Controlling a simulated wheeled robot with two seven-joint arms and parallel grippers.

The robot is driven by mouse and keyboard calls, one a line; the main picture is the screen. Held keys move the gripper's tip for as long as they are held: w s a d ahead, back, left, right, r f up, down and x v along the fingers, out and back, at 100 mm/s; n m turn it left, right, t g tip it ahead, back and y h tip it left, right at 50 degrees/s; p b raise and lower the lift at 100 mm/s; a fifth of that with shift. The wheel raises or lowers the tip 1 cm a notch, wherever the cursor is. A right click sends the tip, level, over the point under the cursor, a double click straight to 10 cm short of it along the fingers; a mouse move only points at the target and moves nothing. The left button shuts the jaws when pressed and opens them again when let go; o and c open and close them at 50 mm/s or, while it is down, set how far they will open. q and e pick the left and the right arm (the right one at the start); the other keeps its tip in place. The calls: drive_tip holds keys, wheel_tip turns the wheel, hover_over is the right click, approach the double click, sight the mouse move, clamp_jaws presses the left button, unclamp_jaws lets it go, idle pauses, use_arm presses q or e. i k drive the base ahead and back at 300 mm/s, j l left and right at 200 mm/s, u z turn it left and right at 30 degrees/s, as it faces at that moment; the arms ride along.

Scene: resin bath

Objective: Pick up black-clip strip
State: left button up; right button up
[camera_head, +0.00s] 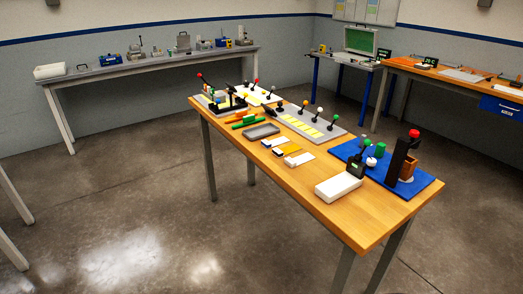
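On the wooden table (330,212) in the middle of the view, several small flat strips lie side by side near the left edge. One is white (273,142), one has an orange-yellow face (289,150), and one is pale (300,159). A small dark spot shows at the left end of the orange-yellow one. It is too small to tell whether it is a black clip, so I cannot be sure which is the black-clip strip. Neither of my grippers is in view.
A white box (338,188) and a blue board (420,190) with a black post stand at the table's near end. A grey tray (261,131), colored sticks and a grey board (326,136) with levers lie farther back.

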sight(287, 149)
drive_tip(key=z, duration=0.35)
drive_tip(key=i+j+u, duration=0.25)
drive_tip(key=i, duration=0.65)
drive_tip(key=i+u, duration=0.3)
drive_tip(key=i, duration=0.6)
